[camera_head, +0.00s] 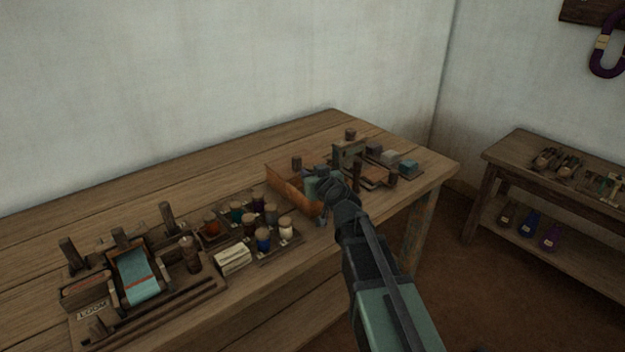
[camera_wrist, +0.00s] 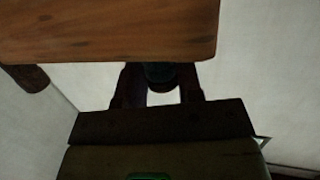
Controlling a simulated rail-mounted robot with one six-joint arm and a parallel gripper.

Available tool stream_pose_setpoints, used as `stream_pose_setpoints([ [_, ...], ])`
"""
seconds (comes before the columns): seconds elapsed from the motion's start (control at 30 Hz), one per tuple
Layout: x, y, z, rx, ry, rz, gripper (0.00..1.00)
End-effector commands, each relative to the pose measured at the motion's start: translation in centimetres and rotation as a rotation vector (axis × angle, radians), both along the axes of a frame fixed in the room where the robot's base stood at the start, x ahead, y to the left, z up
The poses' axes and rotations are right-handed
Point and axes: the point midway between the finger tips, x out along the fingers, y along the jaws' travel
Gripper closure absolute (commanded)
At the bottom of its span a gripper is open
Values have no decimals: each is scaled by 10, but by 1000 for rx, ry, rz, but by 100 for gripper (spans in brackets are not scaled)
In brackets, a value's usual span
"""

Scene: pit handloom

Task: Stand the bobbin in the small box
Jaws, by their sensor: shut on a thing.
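The small box (camera_head: 283,188) is an orange-brown open wooden box in the middle of the table. My gripper (camera_head: 316,186) is at the right end of the box in the head view, and its wrist hides part of the box there. In the wrist view my gripper (camera_wrist: 161,88) is shut on a dark teal thing, likely the bobbin (camera_wrist: 160,74), of which only a small part shows between the fingers. A brown wooden panel (camera_wrist: 110,35), likely a box wall, fills the top of that view. I cannot tell whether the bobbin touches the box.
A rack of several coloured bobbins (camera_head: 263,240) stands left of the box, with a cream bundle (camera_head: 232,260) in front. A small loom (camera_head: 140,275) is at the far left. Blocks and a wooden stand (camera_head: 349,153) crowd the right. The table's back strip is clear.

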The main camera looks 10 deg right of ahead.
Motion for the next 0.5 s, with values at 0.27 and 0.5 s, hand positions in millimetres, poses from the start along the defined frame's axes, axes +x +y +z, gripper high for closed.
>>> stream_pose_setpoints([
  [0.27, 0, 0, -10, 0, 0, 0, 92],
  [0.5, 0, 0, -12, 0, 0, 0, 60],
])
